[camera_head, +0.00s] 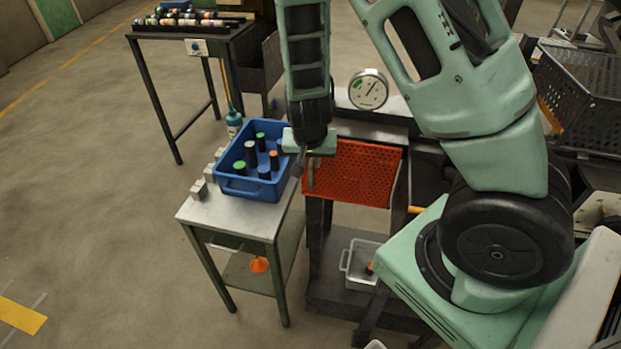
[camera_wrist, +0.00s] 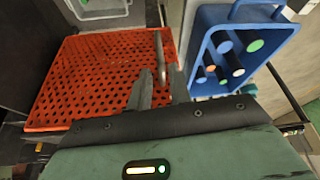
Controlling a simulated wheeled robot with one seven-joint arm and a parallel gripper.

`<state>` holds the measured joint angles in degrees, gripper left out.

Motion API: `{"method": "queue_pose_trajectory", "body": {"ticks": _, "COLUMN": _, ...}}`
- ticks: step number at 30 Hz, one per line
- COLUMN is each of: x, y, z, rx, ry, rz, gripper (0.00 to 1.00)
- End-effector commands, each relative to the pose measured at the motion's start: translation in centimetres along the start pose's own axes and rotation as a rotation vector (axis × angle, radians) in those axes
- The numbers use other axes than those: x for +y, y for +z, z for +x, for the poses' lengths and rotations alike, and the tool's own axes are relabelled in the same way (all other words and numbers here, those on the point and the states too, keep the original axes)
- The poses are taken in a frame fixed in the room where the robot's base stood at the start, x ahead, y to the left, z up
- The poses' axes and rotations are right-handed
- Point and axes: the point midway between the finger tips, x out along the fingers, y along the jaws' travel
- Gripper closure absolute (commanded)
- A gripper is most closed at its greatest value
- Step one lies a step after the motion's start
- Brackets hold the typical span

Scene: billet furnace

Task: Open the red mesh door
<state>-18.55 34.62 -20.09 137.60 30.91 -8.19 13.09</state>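The red mesh door (camera_head: 352,173) is a perforated orange-red panel on the dark frame, below the round gauge in the head view. It fills the left of the wrist view (camera_wrist: 90,85). A grey bar handle (camera_wrist: 159,48) stands near its right edge in the wrist view. My gripper (camera_wrist: 163,74) is at this handle, with its two dark fingers apart and the handle's lower end between them. Whether the fingers touch the bar is unclear. In the head view my gripper (camera_head: 304,165) is at the door's upper left corner, partly hidden by my wrist.
A blue crate (camera_head: 229,186) with several capped cylinders stands on the metal side table (camera_head: 232,218), close left of my gripper. A pale bin (camera_head: 346,266) sits on the shelf below the door. A gauge (camera_head: 368,90) stands above it. Floor at left is clear.

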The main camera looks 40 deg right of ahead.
Motion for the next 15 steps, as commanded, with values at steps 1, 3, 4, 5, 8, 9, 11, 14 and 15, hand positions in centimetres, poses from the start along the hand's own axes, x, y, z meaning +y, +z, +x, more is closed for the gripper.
{"method": "queue_pose_trajectory", "body": {"ticks": 1, "x": 0.1, "y": 0.0, "z": 1.2, "rx": -0.003, "ry": 0.002, "rz": 0.003, "gripper": 0.80}}
{"method": "queue_pose_trajectory", "body": {"ticks": 3, "x": 0.2, "y": 0.1, "z": 2.7, "rx": -0.004, "ry": 0.004, "rz": 0.001, "gripper": 0.80}}
{"method": "queue_pose_trajectory", "body": {"ticks": 4, "x": 0.2, "y": 0.1, "z": 3.3, "rx": -0.003, "ry": 0.003, "rz": 0.002, "gripper": 0.80}}
{"method": "queue_pose_trajectory", "body": {"ticks": 5, "x": 0.1, "y": 0.1, "z": 3.9, "rx": -0.005, "ry": 0.002, "rz": 0.002, "gripper": 0.80}}
{"method": "queue_pose_trajectory", "body": {"ticks": 8, "x": 0.1, "y": 0.0, "z": 5.5, "rx": -0.003, "ry": 0.002, "rz": 0.001, "gripper": 0.80}}
{"method": "queue_pose_trajectory", "body": {"ticks": 9, "x": 0.1, "y": 0.1, "z": 6.2, "rx": -0.004, "ry": 0.002, "rz": 0.000, "gripper": 0.80}}
{"method": "queue_pose_trajectory", "body": {"ticks": 11, "x": 0.1, "y": 0.0, "z": 7.0, "rx": -0.003, "ry": 0.001, "rz": 0.000, "gripper": 0.80}}
{"method": "queue_pose_trajectory", "body": {"ticks": 14, "x": 0.0, "y": 0.0, "z": 8.0, "rx": -0.002, "ry": 0.001, "rz": -0.001, "gripper": 0.80}}
{"method": "queue_pose_trajectory", "body": {"ticks": 15, "x": 0.0, "y": 0.0, "z": 8.3, "rx": -0.001, "ry": 0.001, "rz": 0.000, "gripper": 0.80}}
